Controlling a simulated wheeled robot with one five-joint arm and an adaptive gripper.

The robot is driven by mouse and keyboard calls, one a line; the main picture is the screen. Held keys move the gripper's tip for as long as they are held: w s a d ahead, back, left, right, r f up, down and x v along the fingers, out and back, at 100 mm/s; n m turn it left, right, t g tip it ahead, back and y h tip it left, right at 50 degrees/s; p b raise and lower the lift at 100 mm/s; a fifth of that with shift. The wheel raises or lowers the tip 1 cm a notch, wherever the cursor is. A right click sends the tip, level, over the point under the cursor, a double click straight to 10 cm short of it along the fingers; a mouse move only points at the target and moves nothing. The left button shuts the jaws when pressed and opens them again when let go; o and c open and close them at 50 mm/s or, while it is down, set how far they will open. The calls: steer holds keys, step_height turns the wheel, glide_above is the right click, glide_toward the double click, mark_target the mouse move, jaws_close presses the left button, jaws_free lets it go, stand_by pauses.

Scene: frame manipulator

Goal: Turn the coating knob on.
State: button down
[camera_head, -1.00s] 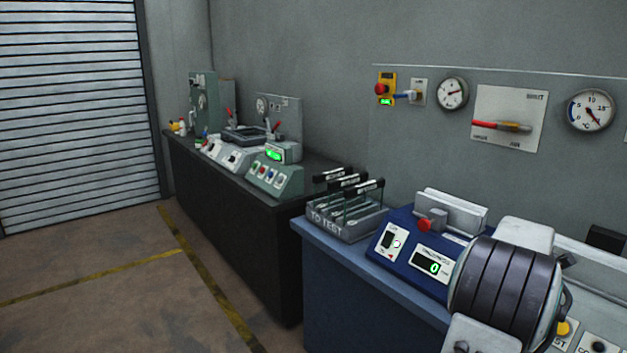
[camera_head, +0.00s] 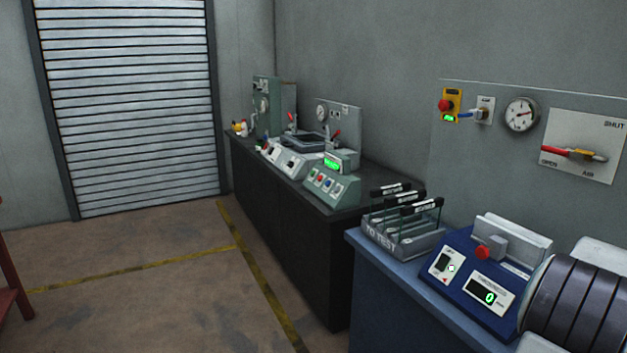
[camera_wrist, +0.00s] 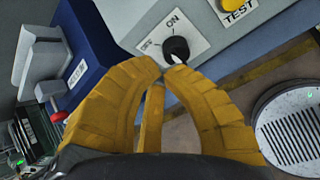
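The black coating knob (camera_wrist: 176,48) is in the wrist view, on a white plate (camera_wrist: 143,30) marked OFF and ON on a grey panel. A white mark shows at the knob's lower right side. My gripper (camera_wrist: 162,69) has yellow fingers with the tips close together, right beside the knob's near side. I cannot tell whether the tips touch the knob or how wide they are apart in depth. Neither the knob nor my gripper shows in the head view.
A yellow button (camera_wrist: 232,5) with a TEST label is beside the knob plate. The blue device (camera_head: 462,285) with a red knob (camera_head: 482,252) stands on the blue bench, next to the TO TEST rack (camera_head: 400,238). A round grey vented object (camera_wrist: 292,130) is at lower right.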

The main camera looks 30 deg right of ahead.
steer(key=a+f+y+p, duration=0.1)
steer(key=a+f+p, duration=0.25)
steer(key=p, duration=0.25)
steer(key=shift+h, duration=0.8)
steer(key=d+f, duration=0.1)
steer(key=d, duration=0.1)
steer(key=d+f, duration=0.1)
steer(key=d, duration=0.2)
steer(key=d+f+p, duration=0.1)
steer(key=d, duration=0.1)
steer(key=shift+d, duration=0.15)
steer(key=shift+d+f+b, duration=0.2)
steer(key=shift+d+b, duration=0.1)
steer(key=shift+b, duration=0.7)
steer(key=shift+d+b, duration=0.15)
steer(key=shift+b, duration=0.15)
